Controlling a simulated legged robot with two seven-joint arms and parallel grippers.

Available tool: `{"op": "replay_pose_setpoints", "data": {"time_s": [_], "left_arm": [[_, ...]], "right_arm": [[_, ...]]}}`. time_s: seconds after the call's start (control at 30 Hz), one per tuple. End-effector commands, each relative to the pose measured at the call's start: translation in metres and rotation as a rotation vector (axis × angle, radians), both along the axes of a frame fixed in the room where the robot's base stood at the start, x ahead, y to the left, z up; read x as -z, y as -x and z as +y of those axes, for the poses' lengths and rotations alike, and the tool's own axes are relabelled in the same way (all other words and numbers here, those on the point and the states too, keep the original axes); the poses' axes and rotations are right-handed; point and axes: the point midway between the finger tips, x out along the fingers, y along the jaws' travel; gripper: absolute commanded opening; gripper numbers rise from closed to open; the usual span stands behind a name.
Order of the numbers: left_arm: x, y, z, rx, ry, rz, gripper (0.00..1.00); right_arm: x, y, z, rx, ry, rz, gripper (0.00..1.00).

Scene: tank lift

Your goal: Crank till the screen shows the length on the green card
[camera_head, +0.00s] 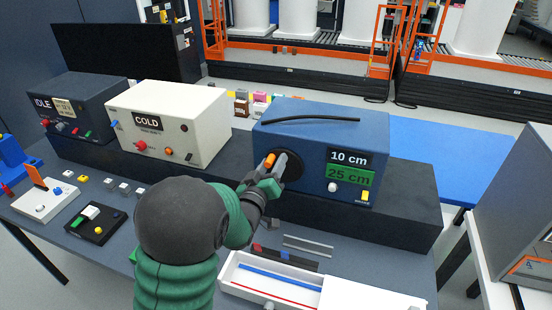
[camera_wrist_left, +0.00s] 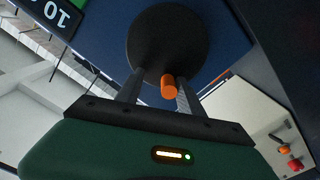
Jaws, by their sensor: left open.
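The blue box (camera_head: 315,125) stands on a dark ledge. Its screen (camera_head: 350,157) reads 10 cm, and the green card (camera_head: 349,176) below it reads 25 cm. The crank is a black disc (camera_head: 291,166) with an orange knob (camera_head: 270,160) on the front left of the box. My left gripper (camera_head: 275,167) is at the crank. In the left wrist view the open fingers (camera_wrist_left: 160,88) stand either side of the orange knob (camera_wrist_left: 169,87), in front of the disc (camera_wrist_left: 168,45). I cannot tell whether they touch it. My right gripper is not in view.
A white COLD box (camera_head: 170,120) and a dark IDLE box (camera_head: 80,105) stand to the left on the ledge (camera_head: 400,208). A white tray (camera_head: 270,275) lies in front. Small parts cover the table's left side. A grey cabinet (camera_head: 515,200) stands at the right.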

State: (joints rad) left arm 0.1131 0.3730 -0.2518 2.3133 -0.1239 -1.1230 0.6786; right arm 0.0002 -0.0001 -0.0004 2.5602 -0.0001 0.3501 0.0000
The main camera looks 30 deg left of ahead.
Motion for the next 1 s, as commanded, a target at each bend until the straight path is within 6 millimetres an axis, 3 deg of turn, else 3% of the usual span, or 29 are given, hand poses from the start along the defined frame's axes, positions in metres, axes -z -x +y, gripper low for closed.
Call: {"op": "replay_pose_setpoints", "data": {"time_s": [0.13,0.43,1.0], "left_arm": [[0.0032,-0.0009,0.0034,0.001,0.004,0.003,0.39],[0.0031,-0.0016,0.0041,-0.001,0.004,0.003,0.0],[0.0031,-0.0012,0.0026,0.003,0.004,0.004,0.0]], "right_arm": [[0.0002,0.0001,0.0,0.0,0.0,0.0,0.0],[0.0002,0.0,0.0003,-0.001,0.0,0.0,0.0],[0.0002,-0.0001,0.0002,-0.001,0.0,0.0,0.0]]}}
